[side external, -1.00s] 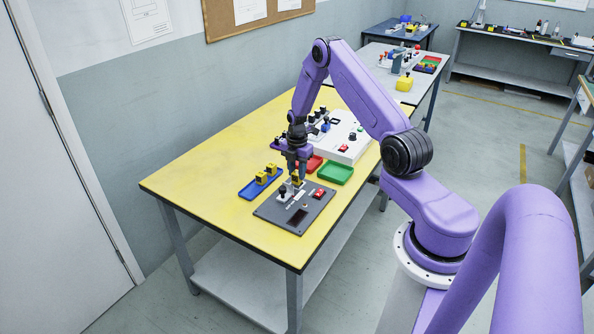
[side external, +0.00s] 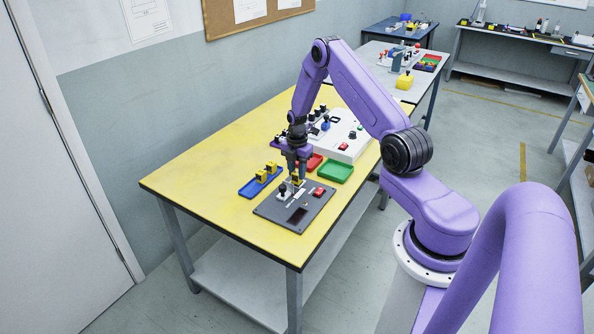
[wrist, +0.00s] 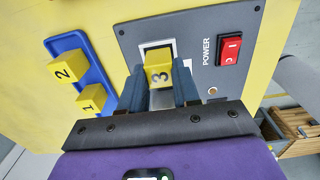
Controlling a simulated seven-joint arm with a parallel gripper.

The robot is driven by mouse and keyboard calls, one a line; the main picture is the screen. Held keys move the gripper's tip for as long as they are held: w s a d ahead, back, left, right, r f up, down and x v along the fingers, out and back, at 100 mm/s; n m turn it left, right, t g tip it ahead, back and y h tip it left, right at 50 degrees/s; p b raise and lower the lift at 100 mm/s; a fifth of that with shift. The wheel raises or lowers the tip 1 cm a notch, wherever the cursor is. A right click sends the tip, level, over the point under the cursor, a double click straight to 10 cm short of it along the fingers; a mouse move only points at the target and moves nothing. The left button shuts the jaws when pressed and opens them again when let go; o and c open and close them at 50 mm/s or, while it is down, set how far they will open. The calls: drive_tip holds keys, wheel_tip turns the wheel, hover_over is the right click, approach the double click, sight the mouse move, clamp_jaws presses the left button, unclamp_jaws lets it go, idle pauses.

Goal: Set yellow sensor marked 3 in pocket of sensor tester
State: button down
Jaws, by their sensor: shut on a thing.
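The yellow sensor marked 3 (wrist: 158,68) is between the fingers of my gripper (wrist: 160,88), which is shut on it. In the wrist view the sensor is over a light-framed pocket on the grey sensor tester (wrist: 193,32). I cannot tell whether it is seated in the pocket or just above it. In the side view my gripper (side external: 298,171) points down at the back part of the tester (side external: 272,211), and its fingers mostly hide the sensor.
A blue tray (wrist: 73,38) beside the tester holds yellow sensors marked 2 (wrist: 66,70) and 1 (wrist: 91,100). The tester has a red power switch (wrist: 229,48). A red tray (side external: 314,163), a green tray (side external: 336,173) and a white console (side external: 350,150) stand behind.

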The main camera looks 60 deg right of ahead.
sight(297, 172)
drive_tip(key=shift+f, duration=0.3)
idle(0.4)
drive_tip(key=c, duration=0.5)
unclamp_jaws()
drive_tip(key=shift+r, duration=4)
